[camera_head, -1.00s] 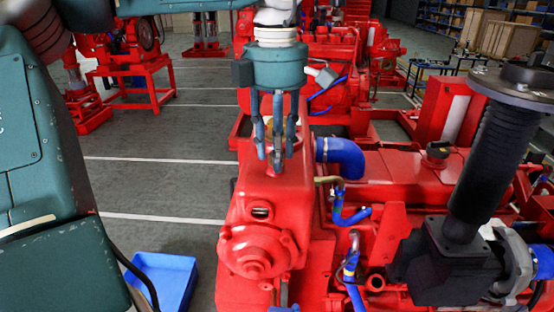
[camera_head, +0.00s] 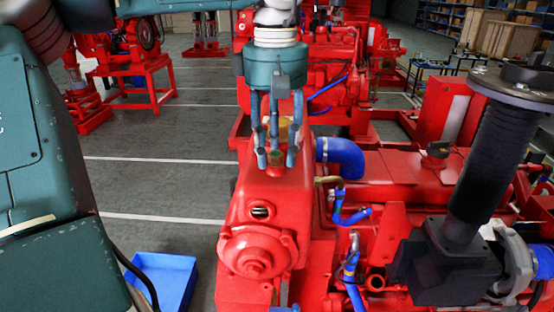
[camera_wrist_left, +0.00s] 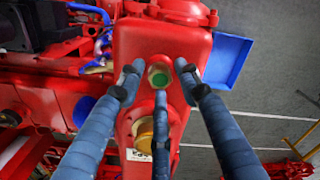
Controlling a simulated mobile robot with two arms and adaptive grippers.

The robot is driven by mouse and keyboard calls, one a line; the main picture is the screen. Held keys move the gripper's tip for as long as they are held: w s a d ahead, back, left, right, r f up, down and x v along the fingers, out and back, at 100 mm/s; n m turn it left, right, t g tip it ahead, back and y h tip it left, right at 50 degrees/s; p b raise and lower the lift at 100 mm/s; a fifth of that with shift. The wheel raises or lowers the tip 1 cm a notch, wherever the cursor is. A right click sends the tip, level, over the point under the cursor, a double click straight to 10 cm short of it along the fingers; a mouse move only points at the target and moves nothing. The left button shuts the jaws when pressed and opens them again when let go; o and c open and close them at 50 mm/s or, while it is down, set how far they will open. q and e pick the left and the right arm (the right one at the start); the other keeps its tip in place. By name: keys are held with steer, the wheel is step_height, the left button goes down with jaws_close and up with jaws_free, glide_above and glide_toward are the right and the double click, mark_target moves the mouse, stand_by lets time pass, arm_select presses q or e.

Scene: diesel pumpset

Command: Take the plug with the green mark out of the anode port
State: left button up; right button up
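The plug with the green mark (camera_wrist_left: 158,77) sits in a round port on top of the red tank (camera_wrist_left: 185,40). In the left wrist view its green face shows between my three fingers. My left gripper (camera_head: 276,160) hangs down over the tank top with its fingers around the plug (camera_head: 275,156). In the left wrist view the fingertips of the left gripper (camera_wrist_left: 159,80) stand apart around the plug, with gaps, so the gripper is open. Whether the fingertips touch the tank top is unclear. My right gripper is not in view.
A yellow round cap (camera_wrist_left: 145,134) sits on the tank close beside the plug. A blue hose (camera_head: 342,156) and a black upright cylinder (camera_head: 482,165) stand to the right. A blue bin (camera_head: 164,279) lies on the floor at lower left. The aisle beyond is clear.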

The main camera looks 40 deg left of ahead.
arm_select(q)
steer(key=shift+m, duration=0.9)
steer(key=shift+p, duration=0.3)
steer(key=shift+c, duration=0.6)
jaws_close()
